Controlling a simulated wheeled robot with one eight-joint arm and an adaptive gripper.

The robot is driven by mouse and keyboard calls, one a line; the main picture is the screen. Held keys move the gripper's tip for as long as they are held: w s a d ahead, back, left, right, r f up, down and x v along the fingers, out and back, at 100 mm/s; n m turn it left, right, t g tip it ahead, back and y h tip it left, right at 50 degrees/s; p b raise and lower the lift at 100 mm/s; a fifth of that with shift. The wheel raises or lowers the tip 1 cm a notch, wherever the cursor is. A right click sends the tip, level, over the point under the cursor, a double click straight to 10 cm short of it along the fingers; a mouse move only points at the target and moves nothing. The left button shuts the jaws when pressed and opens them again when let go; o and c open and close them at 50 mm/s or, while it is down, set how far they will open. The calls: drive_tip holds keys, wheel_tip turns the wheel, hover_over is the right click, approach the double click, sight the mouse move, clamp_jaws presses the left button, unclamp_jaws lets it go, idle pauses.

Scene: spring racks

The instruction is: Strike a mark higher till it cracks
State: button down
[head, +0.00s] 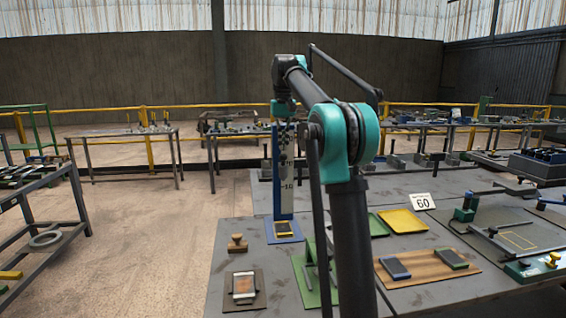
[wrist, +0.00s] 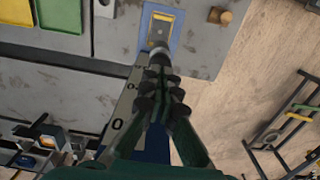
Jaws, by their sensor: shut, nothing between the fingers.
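A tall scale post (head: 284,190), white with blue edges and dark marks including "10", stands upright on a blue base (head: 297,239). A dark plate in a yellow frame (head: 283,229) lies on that base; the framed plate also shows in the wrist view (wrist: 161,26). My gripper (head: 284,127) is high at the top of the post, in front of it. In the wrist view my gripper (wrist: 160,66) is shut and empty, pointing down along the post. A grey rounded piece (wrist: 159,51) shows just beyond the fingertips; I cannot tell whether they touch. No crack is discernible at this size.
A wooden knob (head: 237,243) and a dark tray (head: 258,301) with a framed piece are left of my arm. A yellow tray (head: 402,221), a "60" card (head: 422,201) and a wooden board (head: 425,268) with two blocks are right. My arm hides part of the bench.

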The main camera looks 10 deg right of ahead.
sight(282, 166)
idle(0.3)
drive_tip(key=shift+f, duration=1.35)
